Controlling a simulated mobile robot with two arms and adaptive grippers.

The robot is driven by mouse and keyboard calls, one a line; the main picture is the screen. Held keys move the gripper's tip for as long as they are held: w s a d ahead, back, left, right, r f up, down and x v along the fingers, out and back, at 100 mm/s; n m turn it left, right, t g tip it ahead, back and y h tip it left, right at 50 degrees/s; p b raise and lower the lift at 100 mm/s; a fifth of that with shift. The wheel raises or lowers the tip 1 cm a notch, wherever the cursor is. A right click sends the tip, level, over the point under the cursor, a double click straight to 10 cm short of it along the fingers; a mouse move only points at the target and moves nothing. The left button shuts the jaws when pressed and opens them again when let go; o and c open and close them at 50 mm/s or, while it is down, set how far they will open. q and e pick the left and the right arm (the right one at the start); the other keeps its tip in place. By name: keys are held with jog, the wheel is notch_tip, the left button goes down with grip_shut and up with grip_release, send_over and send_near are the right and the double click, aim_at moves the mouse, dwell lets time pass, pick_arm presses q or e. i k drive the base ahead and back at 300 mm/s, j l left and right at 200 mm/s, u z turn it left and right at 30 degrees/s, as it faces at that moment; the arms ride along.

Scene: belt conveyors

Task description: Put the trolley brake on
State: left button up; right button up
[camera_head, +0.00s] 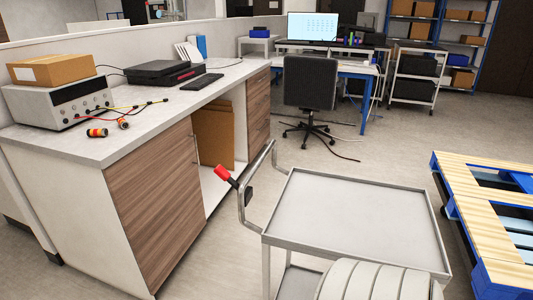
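The trolley (355,205) stands in the lower middle, with a flat grey top tray and a lower shelf partly in view. The tray is empty where I can see it. A bent metal handle (258,172) rises from its left side. A red-tipped lever (222,173), which looks like the brake lever, is on the handle and points up and to the left, with a black part beside it. Neither of my grippers is in view.
A long counter (140,128) with wood-look doors stands left of the trolley, close to the lever. A blue-edged pallet (490,210) lies at the right. An office chair (309,85) and a desk with a monitor (312,27) stand behind.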

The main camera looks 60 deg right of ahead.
aim_at(220, 171)
jog(key=z, duration=1.55)
